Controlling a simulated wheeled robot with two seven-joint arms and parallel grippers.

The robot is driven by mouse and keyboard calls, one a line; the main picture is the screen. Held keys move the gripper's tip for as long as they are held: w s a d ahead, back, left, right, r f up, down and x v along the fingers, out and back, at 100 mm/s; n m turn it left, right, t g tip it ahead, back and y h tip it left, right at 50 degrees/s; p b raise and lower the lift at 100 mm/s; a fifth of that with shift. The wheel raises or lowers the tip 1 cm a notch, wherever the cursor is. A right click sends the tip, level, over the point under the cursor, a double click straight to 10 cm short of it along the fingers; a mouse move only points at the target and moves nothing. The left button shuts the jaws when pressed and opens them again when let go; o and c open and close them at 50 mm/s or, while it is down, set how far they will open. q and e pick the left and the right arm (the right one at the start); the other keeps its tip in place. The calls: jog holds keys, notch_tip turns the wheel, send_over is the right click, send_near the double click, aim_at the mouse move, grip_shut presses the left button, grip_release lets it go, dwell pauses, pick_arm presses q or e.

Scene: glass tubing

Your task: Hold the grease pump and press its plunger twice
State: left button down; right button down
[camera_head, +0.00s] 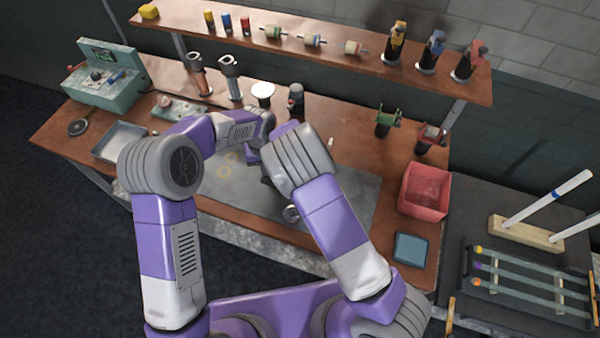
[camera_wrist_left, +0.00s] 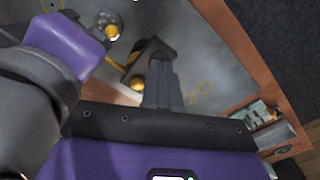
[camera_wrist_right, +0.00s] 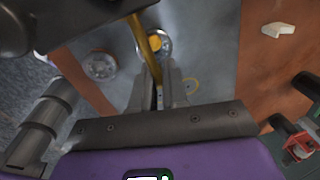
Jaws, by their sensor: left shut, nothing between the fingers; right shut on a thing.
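The grease pump is mostly hidden behind my arms in the head view. In the right wrist view a yellow, brass-coloured rod of what looks like the grease pump (camera_wrist_right: 138,45) runs down to the fingers of my right gripper (camera_wrist_right: 158,90), which is shut on it. My left gripper (camera_wrist_left: 163,85) is shut and empty. A round yellow knob (camera_wrist_left: 138,84) shows just beside its fingers, with a dark block behind them. I cannot tell whether the left fingers touch the knob. Both grippers are close together over the grey mat (camera_head: 340,205) and hidden in the head view.
A round metal piece (camera_head: 291,213) lies near the mat's front edge. Yellow rings (camera_head: 224,165) mark the mat. A red bin (camera_head: 425,190) and a blue tray (camera_head: 410,249) stand to the right. A green machine (camera_head: 103,78) and a grey tray (camera_head: 118,141) are at left.

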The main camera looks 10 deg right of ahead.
pick_arm(q)
jog(key=shift+r, duration=3)
notch_tip(320, 180, up, 12)
pick_arm(e)
jog(key=c, duration=1.1)
grip_release()
jog(key=r, duration=0.7)
jog(key=shift+s+a+r, duration=0.25)
jog(key=shift+s, duration=0.1)
